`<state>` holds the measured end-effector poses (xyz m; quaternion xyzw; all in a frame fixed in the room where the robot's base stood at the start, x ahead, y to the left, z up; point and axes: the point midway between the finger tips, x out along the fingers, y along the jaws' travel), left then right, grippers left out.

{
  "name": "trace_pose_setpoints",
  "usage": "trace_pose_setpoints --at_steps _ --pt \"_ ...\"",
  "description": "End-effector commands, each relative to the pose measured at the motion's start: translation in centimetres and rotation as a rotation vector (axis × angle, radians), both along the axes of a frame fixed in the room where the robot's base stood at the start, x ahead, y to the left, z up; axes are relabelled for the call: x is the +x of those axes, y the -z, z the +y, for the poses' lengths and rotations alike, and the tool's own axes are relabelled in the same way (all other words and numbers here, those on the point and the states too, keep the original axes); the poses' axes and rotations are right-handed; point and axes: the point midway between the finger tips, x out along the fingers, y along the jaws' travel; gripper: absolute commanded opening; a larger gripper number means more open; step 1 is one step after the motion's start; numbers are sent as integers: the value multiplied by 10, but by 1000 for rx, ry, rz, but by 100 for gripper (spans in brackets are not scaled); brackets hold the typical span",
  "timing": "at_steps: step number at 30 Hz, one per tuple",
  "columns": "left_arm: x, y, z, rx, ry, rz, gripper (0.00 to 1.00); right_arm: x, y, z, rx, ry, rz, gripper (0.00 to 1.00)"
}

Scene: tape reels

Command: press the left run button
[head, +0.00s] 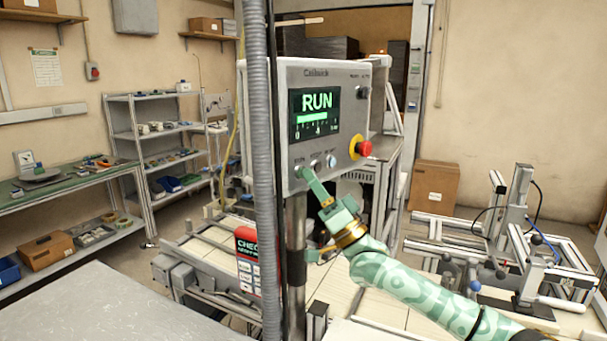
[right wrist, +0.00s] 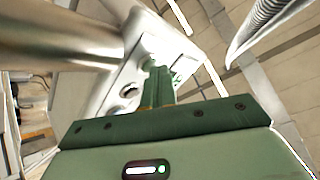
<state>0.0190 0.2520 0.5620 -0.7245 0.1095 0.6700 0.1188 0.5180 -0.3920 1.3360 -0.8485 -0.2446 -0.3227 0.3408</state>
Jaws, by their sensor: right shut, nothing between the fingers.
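A grey control panel (head: 345,88) stands on a post, its screen (head: 315,113) reading RUN with a green bar. Along its lower edge is a row of small buttons, with a blue-white one (head: 331,160) at the right. My right gripper (head: 304,171) is shut and empty, its fingertips at the left end of this row. In the right wrist view, the shut fingers (right wrist: 159,70) point at the pale panel face (right wrist: 112,92), beside a small green light. My left gripper is not in view.
A red emergency knob (head: 364,148) on a yellow ring sits right of the buttons. A ribbed grey hose (head: 262,180) hangs just left of the panel.

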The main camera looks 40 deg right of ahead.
Motion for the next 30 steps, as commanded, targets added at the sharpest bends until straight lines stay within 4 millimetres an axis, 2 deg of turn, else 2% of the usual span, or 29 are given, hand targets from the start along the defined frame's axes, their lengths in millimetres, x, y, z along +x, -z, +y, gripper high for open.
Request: trace_pose_setpoints --at_steps 12,23,30 --pt "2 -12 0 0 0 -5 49 -15 -1 -2 -2 0 2 0" --pt "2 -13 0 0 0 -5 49 -17 0 -3 -1 0 0 0" --pt "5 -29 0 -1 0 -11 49 -39 -2 -7 -1 0 2 0"
